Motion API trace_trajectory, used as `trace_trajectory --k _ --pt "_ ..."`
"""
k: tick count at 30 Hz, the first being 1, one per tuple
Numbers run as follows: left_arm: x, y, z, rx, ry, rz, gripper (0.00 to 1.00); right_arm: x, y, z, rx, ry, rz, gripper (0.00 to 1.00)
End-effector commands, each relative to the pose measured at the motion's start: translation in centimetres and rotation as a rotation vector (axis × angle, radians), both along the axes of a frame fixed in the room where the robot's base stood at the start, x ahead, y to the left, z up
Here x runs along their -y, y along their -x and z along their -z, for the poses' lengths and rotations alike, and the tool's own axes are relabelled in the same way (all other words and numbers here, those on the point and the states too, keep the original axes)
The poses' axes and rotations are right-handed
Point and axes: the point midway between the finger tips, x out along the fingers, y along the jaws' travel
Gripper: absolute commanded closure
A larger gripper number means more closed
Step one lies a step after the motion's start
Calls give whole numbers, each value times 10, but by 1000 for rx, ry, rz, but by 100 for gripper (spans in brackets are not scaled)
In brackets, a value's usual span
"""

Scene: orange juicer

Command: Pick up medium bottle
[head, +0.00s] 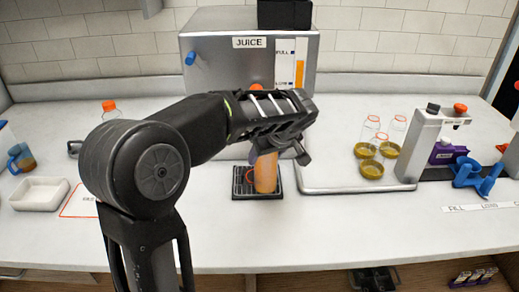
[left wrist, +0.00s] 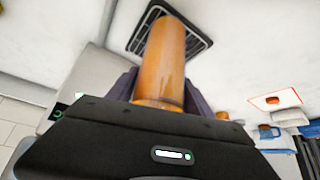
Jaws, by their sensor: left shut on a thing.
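An orange-filled bottle (head: 266,174) is upright at the black drip grate (head: 243,182) in front of the juice machine (head: 232,82). My left gripper (head: 276,153) comes down over the bottle and is shut on its upper part. In the left wrist view the bottle (left wrist: 161,62) stands between the two fingers of the gripper (left wrist: 160,92), with the grate (left wrist: 200,43) beyond its base. I cannot tell whether its base touches the grate. The bottle's top is hidden by the gripper. My right gripper is not in view.
A tray (head: 325,187) with several clear bottles and yellow-green lids (head: 371,169) is right of the grate. A capping machine (head: 427,140) and blue holder (head: 476,175) stand farther right. A white dish (head: 40,194) and an orange-capped bottle (head: 110,111) are left. The front counter is clear.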

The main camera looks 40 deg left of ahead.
Motion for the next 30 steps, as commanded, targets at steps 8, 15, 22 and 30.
trace_trajectory --k 8,15,22,30 --pt "49 27 1 4 -1 4 100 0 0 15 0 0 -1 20" --pt "85 49 0 4 -1 3 100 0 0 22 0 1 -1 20" --pt "101 58 -1 4 -1 1 100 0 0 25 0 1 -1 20" --pt "102 59 -1 3 -1 0 100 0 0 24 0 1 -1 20"
